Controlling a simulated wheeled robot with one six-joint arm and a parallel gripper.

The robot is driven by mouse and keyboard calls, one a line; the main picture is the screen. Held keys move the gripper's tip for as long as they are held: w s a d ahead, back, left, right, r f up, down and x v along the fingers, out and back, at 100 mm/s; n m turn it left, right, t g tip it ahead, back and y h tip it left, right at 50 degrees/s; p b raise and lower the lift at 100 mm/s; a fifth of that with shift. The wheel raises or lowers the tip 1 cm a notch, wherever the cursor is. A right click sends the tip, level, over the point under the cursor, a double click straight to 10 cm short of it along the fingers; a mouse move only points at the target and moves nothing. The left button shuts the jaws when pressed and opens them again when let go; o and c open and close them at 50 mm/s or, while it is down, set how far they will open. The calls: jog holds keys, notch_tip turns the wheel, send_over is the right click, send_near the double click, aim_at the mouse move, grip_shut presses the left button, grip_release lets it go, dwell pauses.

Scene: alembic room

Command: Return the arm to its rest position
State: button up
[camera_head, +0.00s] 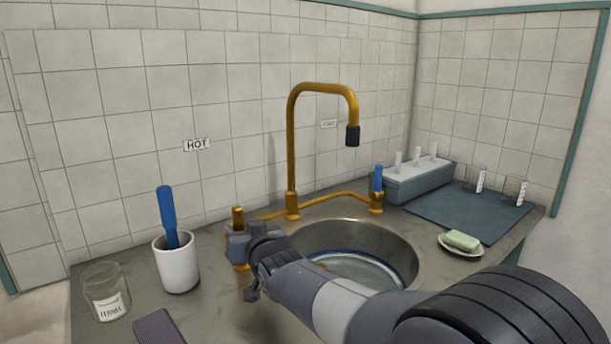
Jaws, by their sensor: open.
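My arm reaches in from the lower right across the front of the sink. My gripper (240,243) is at the left tap, open by the look of its jaws. The left tap's brass-brown stem (238,217) rises just behind or between the jaws. I cannot tell whether they touch it. The gripper hides part of that tap's base. Nothing is seen held in the gripper.
A round sink (390,240) lies under a brass faucet (291,150), with a blue-handled tap (377,180) at right. A white cup (177,268) with a blue-handled tool (167,215) and a glass jar (107,295) stand left. Soap (462,240), a rack (420,182) and a mat (470,212) are right.

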jog(key=shift+s+d+f+t+y+b, duration=0.1)
jog(key=shift+s+f+t+y+b, duration=0.15)
jog(key=shift+b, duration=0.6)
jog(key=shift+d+f+t+y+b, duration=0.15)
jog(key=shift+t+b, duration=0.2)
jog(key=shift+b, duration=0.5)
jog(key=shift+r+v, duration=0.1)
jog(key=shift+v, duration=1.3)
jog(key=shift+r+v, duration=0.15)
jog(key=shift+v, duration=1.2)
jog(key=shift+r, duration=0.1)
